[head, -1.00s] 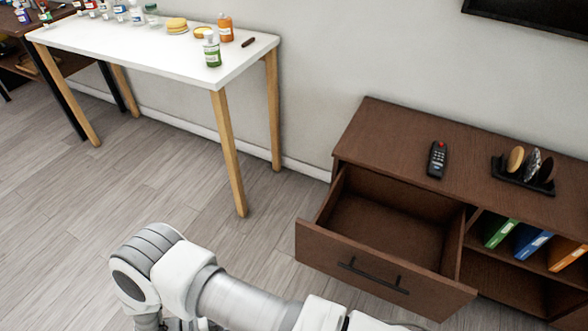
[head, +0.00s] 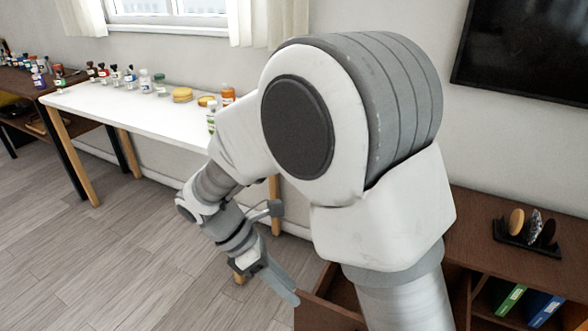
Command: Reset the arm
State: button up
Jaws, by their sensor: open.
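My arm is raised and bent across the middle of the head view. Its large white and grey elbow stands close to the camera. My gripper (head: 281,283) hangs below the forearm, pointing down and to the right. It is open, and I see nothing held in it; its fingers overlap in this view. It appears just left of the open drawer (head: 321,284) of the brown cabinet (head: 483,237). My arm hides most of the drawer and the cabinet's left part.
A white table (head: 120,115) with bottles and yellow round items stands at the back left, its right end hidden by my arm. A brush holder (head: 527,240) sits on the cabinet, with binders (head: 510,299) below. The wooden floor at left is clear.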

jog(key=s+d+r+m+t+y, duration=0.4)
jog(key=d+r+m, duration=0.4)
jog(key=m, duration=0.3)
jog(key=s+d+r+m+t+y, duration=0.3)
jog(key=d+r+m+t, duration=0.1)
jog(key=d+r+m, duration=0.5)
notch_tip(320, 180, up, 18)
jog(key=a+m+p, duration=0.1)
jog(key=p, duration=1.8)
jog(key=shift+a+f, duration=0.25)
jog(key=shift+s+f, duration=0.1)
